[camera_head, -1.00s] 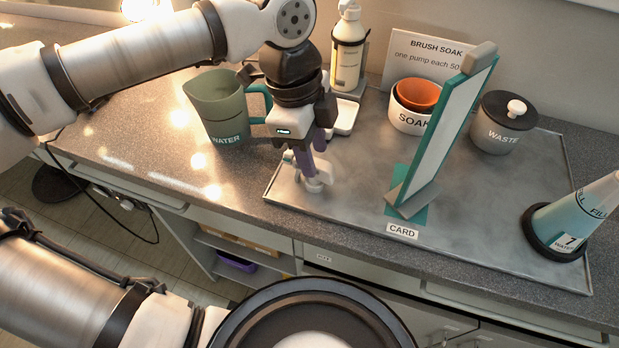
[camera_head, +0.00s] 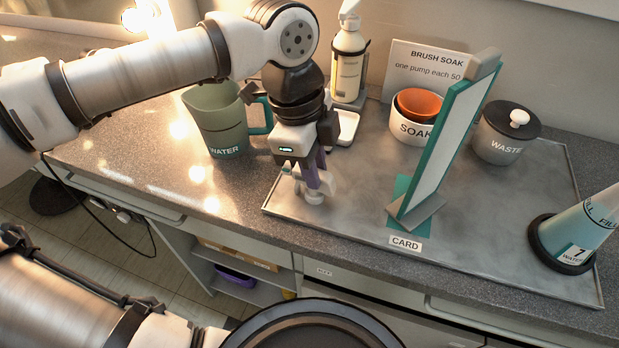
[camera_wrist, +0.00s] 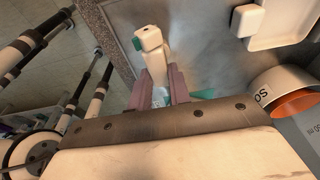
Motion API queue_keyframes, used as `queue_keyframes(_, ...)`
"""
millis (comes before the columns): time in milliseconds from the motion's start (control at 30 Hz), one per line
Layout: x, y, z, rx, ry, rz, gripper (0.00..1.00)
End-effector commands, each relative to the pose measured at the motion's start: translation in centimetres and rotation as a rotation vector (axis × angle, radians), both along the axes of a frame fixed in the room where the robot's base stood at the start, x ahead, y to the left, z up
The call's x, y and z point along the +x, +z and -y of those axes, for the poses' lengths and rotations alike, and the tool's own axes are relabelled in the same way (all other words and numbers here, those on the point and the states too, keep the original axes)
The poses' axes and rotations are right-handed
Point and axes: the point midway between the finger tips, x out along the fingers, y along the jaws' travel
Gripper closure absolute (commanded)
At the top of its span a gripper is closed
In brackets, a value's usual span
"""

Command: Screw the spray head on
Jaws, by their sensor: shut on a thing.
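The spray head is white with a small teal tip. In the wrist view the spray head (camera_wrist: 152,45) lies between the purple fingers of my gripper (camera_wrist: 160,88), which is shut on it. In the head view my gripper (camera_head: 312,178) points down at the tray's front left corner, and the white spray head (camera_head: 314,194) shows partly below the fingers. I cannot tell whether it touches the tray. The cone-shaped bottle (camera_head: 578,228) with a dark base ring, fill marks and a "7 WATER" label stands at the far right, its top cut off by the picture edge.
A tilted mirror (camera_head: 446,145) stands mid-tray behind the CARD label (camera_head: 405,243), between my gripper and the bottle. Behind are the SOAK bowl (camera_head: 415,131), WASTE pot (camera_head: 505,147), pump bottle (camera_head: 349,62), brush soak sign (camera_head: 425,60) and WATER jug (camera_head: 215,125).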

Motion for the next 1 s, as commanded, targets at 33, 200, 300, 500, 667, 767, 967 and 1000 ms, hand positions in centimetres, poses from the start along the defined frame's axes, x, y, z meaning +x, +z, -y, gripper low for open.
queue_keyframes(33,0.0,0.1,0.0,0.0,0.0,0.0,1.0)
queue_keyframes(200,0.0,1.0,0.0,0.001,0.001,0.001,1.0)
queue_keyframes(300,0.0,1.8,0.0,0.001,0.001,0.001,1.0)
queue_keyframes(500,0.0,3.2,0.0,0.001,0.0,0.001,1.0)
queue_keyframes(667,0.0,4.3,0.0,0.001,0.0,0.0,1.0)
queue_keyframes(767,0.0,5.0,0.0,0.001,0.0,0.0,1.0)
queue_keyframes(967,0.0,6.5,-0.1,0.006,0.003,0.002,1.0)
queue_keyframes(1000,0.0,6.7,-0.1,0.005,0.004,0.003,1.0)
